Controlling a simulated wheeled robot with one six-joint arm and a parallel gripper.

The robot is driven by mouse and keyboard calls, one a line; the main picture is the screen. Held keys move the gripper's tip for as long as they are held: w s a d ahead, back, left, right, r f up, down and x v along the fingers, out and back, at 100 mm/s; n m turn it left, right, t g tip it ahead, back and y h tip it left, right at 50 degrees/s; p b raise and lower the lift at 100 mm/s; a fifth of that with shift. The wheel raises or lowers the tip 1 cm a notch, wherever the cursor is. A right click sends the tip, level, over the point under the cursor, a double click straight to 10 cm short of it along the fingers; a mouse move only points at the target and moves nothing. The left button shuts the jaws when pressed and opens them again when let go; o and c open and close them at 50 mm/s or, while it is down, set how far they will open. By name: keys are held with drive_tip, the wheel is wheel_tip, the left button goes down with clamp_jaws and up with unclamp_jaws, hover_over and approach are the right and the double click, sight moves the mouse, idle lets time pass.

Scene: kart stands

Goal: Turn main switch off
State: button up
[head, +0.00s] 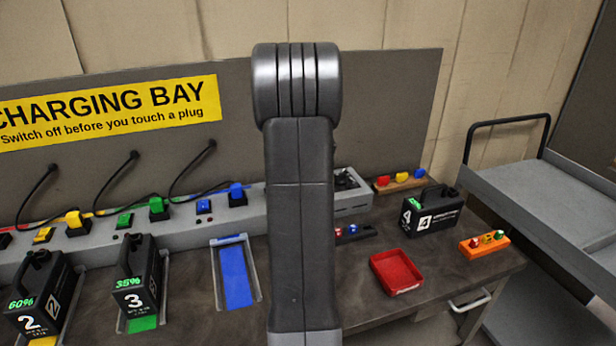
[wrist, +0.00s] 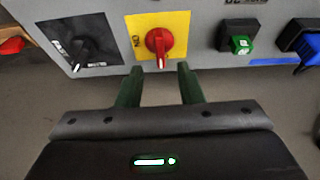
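The main switch (wrist: 158,41) is a red rotary knob on a yellow plate (wrist: 180,20), at the top middle of the wrist view. Its white pointer line points down in the picture, towards my gripper. An "ON" label shows at the plate's left side; other lettering is unclear. My gripper (wrist: 161,70) is open and empty, its two green fingers apart just short of the knob, one to either side of its pointer end. I cannot tell whether they touch it. In the head view my arm hides the switch and the gripper.
In the head view the grey charging strip (head: 352,199) runs along the bench, with plugs and batteries, a red tray (head: 397,271) and a grey cart (head: 545,190) at right.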

drive_tip(key=v, duration=0.8)
drive_tip(key=shift+r, duration=0.2)
drive_tip(key=shift+f, duration=0.1)
drive_tip(key=x, duration=1.3)
drive_tip(key=shift+w+f+p, duration=0.1)
drive_tip(key=shift+f+p, duration=0.25)
drive_tip(key=shift+r, duration=0.2)
